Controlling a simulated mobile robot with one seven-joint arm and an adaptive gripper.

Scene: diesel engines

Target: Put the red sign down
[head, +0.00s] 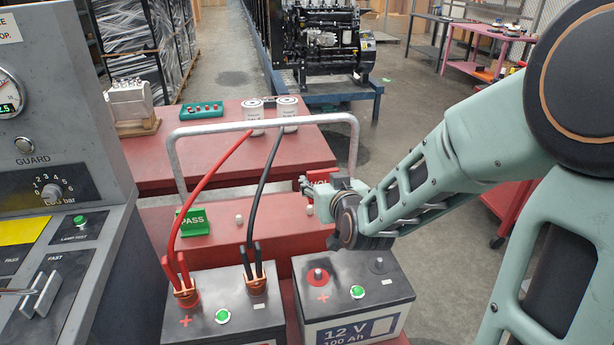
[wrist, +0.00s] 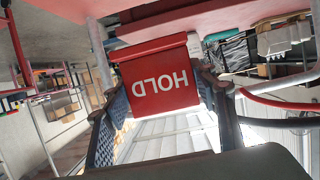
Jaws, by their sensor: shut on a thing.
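The red sign (wrist: 158,82) reads HOLD, upside down in the wrist view, and sits between the two fingers of my gripper (wrist: 160,105). In the head view my gripper (head: 318,185) is over the right end of the red cart's middle shelf (head: 280,214). There only a small part of the red sign (head: 322,174) shows; the gripper covers the rest. I cannot tell whether the sign touches the shelf. A green PASS sign (head: 192,222) stands at the left of that shelf.
Two batteries (head: 223,308) (head: 352,299) stand in front, the left one with red and black cables. A grey rail (head: 262,123) arches behind the shelf. Two white knobs (head: 239,219) (head: 310,210) sit on the shelf. A control panel (head: 60,150) is at left.

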